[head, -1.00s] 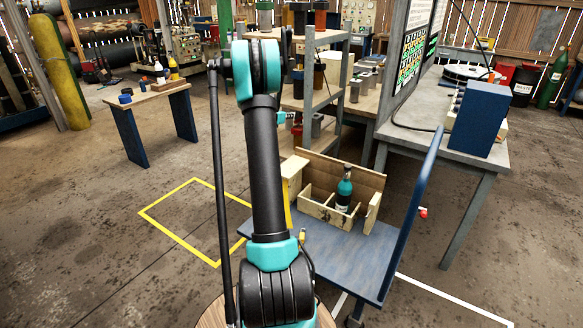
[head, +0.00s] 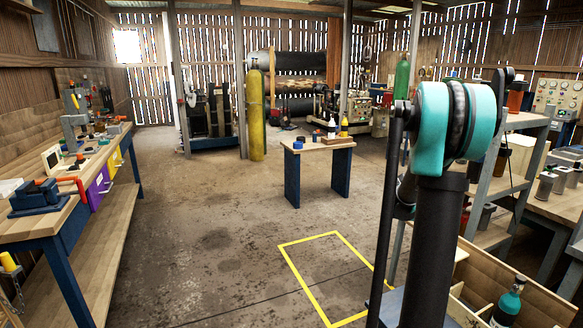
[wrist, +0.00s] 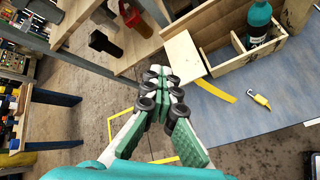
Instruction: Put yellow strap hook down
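A yellow strap (wrist: 215,89) lies on the blue cart top (wrist: 240,125), its upper end beside a wooden board. A small yellow hook-shaped piece (wrist: 258,98) lies apart from it, to the right on the same cart top. I cannot tell whether they are joined. My gripper (wrist: 161,76) shows in the wrist view left of the strap and apart from it. Its green-padded fingers come together at the tips, with nothing visible between them. In the head view my gripper is not visible, and neither is the strap.
A wooden crate (wrist: 222,45) holding a teal bottle (wrist: 258,22) stands on the cart. In the head view, a small table (head: 318,147) with bottles stands mid-room, and a workbench (head: 65,220) runs along the left. The floor around the yellow square (head: 325,280) is clear.

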